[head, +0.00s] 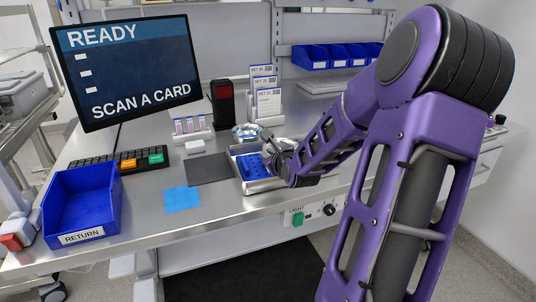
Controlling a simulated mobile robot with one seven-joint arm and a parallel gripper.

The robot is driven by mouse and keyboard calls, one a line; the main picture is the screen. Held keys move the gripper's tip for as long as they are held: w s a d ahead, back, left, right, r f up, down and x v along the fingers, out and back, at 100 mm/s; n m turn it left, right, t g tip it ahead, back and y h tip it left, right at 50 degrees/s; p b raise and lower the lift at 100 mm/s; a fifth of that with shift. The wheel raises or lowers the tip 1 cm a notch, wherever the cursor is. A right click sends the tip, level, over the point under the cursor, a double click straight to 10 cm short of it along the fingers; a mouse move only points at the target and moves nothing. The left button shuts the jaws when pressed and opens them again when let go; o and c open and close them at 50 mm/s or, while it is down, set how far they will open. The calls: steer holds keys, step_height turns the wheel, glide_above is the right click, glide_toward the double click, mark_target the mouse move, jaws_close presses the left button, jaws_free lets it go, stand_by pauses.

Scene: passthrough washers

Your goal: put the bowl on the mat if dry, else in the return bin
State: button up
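A shiny metal, bowl-like object (245,131) stands behind the tray on the steel bench; it is too small to tell whether it is wet or dry. A flat dark grey mat (207,169) lies left of the tray, with nothing on it. The blue return bin (82,200), labelled RETURN, is at the front left; its visible inside looks empty. My gripper (270,158) is over the right part of the metal tray, just in front and to the right of the bowl. Its fingers are small and partly hidden, so I cannot tell whether they are open or hold anything.
The metal tray (238,151) holds a blue insert (256,167). A light blue square (182,199) lies in front of the mat. A screen (125,70) reads READY, SCAN A CARD, above a keyboard (105,167). A card rack (265,100) and black-and-red device (222,103) stand behind.

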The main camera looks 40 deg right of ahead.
steer(key=o, duration=0.4)
steer(key=shift+r, duration=0.1)
steer(key=p+v, duration=0.5)
steer(key=v, duration=0.7)
steer(key=shift+d, duration=0.1)
